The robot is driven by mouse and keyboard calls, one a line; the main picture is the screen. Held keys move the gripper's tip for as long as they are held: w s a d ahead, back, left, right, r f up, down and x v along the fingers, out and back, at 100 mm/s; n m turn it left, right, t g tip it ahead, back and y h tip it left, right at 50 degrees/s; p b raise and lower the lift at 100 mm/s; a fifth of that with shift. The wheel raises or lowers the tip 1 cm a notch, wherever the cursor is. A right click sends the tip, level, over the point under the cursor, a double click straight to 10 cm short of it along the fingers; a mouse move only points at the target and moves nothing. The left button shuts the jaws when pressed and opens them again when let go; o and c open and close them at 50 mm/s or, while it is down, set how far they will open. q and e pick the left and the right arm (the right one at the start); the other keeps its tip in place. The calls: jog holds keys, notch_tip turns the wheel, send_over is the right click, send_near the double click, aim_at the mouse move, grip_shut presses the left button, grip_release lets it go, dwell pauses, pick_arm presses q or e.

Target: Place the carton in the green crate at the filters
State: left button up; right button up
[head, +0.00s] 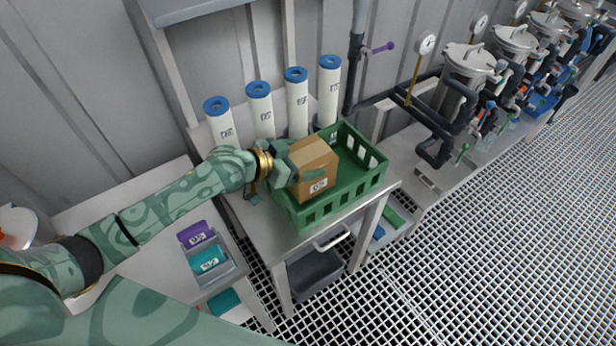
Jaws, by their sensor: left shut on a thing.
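In the head view a brown cardboard carton (314,166) with a white label sits at the left part of the green crate (344,203). The carton's lower part is inside or just over the crate; I cannot tell whether it touches the crate floor. My left gripper (297,172) is shut on the carton from its left side. The right part of the crate is empty. Several white filters (297,106) with blue caps stand in a row behind the crate, against the wall. My right gripper is not in view.
The crate stands on a metal table (258,229). A lower bench at left holds purple and teal packs (208,260) in a clear bin. Steel vessels (468,68) with pipes and gauges line the wall at right. The grated floor (480,240) at right is clear.

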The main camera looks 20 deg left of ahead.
pick_arm(q)
notch_tip(320, 180, down, 5)
jog(key=shift+r+b, duration=0.1)
jog(key=shift+b, duration=0.75)
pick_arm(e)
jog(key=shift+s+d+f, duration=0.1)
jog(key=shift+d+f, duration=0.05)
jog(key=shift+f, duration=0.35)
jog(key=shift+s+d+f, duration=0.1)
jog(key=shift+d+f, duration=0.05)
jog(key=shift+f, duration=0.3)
pick_arm(q)
jog(key=o, duration=1)
jog(key=shift+o, duration=0.2)
jog(key=shift+a, duration=0.1)
jog(key=p+v, duration=0.1)
jog(key=v, duration=0.6)
jog(key=shift+s+a+r+p, duration=0.1)
jog(key=shift+s+p, duration=0.15)
jog(key=shift+p, duration=0.1)
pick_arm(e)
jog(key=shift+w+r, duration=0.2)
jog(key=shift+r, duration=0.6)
